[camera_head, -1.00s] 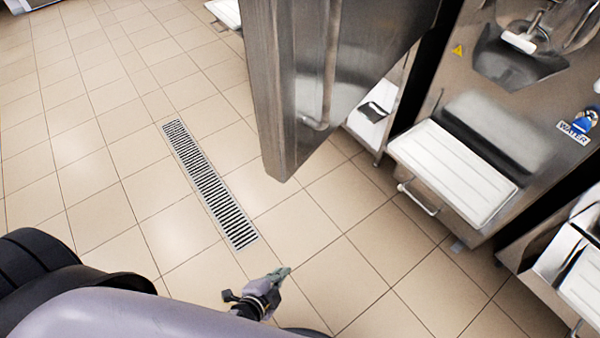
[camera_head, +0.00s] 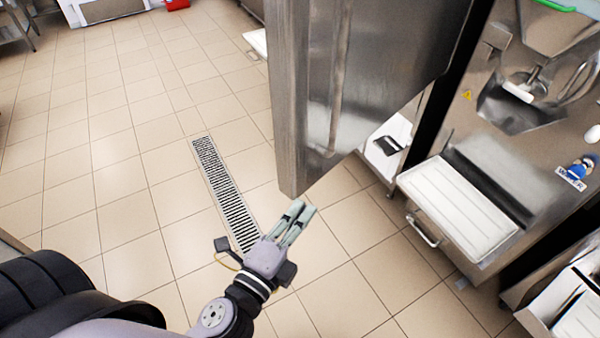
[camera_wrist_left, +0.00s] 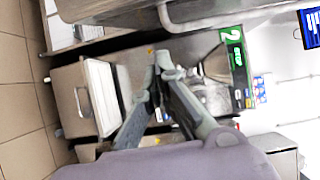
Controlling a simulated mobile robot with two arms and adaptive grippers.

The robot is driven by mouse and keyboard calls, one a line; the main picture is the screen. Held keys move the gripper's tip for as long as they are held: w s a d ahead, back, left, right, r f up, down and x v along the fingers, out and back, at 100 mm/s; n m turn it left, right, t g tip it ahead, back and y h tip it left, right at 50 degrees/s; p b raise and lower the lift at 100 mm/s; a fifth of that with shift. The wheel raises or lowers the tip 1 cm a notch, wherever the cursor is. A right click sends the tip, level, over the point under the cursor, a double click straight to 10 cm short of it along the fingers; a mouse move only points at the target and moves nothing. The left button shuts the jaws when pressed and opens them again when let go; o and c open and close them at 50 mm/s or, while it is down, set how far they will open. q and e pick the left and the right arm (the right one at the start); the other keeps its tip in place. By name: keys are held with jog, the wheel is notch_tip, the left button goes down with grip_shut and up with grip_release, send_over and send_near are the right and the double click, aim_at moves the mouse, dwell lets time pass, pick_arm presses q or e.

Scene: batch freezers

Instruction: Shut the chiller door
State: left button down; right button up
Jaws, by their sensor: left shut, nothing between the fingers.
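The chiller door (camera_head: 355,75) is a large brushed-steel panel at the top middle of the head view. It stands swung out over the floor, with a long vertical handle on its face. My left gripper (camera_head: 298,208) is just below the door's bottom corner in that view; I cannot tell whether they touch. Its fingers are together with nothing between them. The fingers also show in the left wrist view (camera_wrist_left: 160,62). A steel edge (camera_wrist_left: 200,10) crosses the top of the wrist view, perhaps the door. My right gripper is not in view.
A steel batch freezer (camera_head: 540,130) with a white tray (camera_head: 458,208) and a front handle stands at right. Another unit (camera_head: 565,300) is at lower right. A floor drain grate (camera_head: 225,190) runs through the tiles. Open tiled floor (camera_head: 100,190) lies to the left.

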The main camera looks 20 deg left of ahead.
aim_at(299, 181)
pick_arm(q)
jog(key=w+a+p, duration=0.1)
jog(key=w, duration=0.1)
jog(key=w+a+p, duration=0.1)
jog(key=w, duration=0.1)
jog(key=w+a+p, duration=0.1)
jog(key=w, duration=0.2)
jog(key=shift+w+p, duration=0.1)
jog(key=shift+p, duration=0.2)
jog(key=shift+a, duration=0.15)
